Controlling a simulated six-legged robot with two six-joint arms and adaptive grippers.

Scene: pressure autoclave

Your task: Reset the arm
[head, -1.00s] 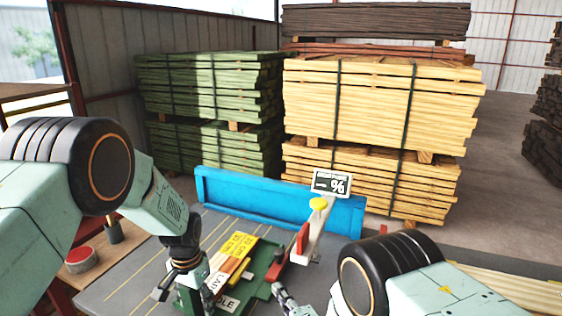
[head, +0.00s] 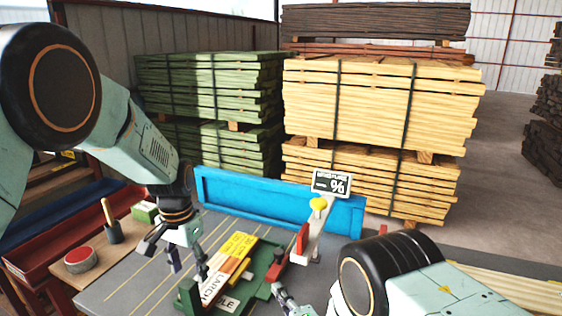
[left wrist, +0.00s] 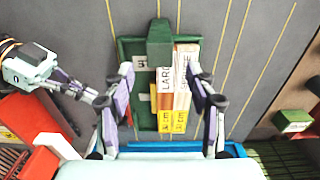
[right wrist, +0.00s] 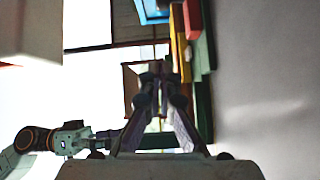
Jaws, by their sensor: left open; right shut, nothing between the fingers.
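My left gripper (head: 178,252) is open and empty, above the grey table just left of the green fixture. In the left wrist view its spread fingers (left wrist: 163,95) frame the fixture below, with nothing between them. My right gripper (head: 288,302) is at the bottom of the head view, partly cut off, near the fixture's right side. In the right wrist view its fingers (right wrist: 163,75) are together and empty. The green fixture (head: 262,288) holds labelled wooden pieces (head: 228,272), one marked "LARCH".
A blue barrier (head: 260,203) lines the table's back. At left are a red-topped tin (head: 81,259), a dark cup (head: 113,233) and a green box (head: 146,212). Lumber stacks (head: 375,110) stand beyond.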

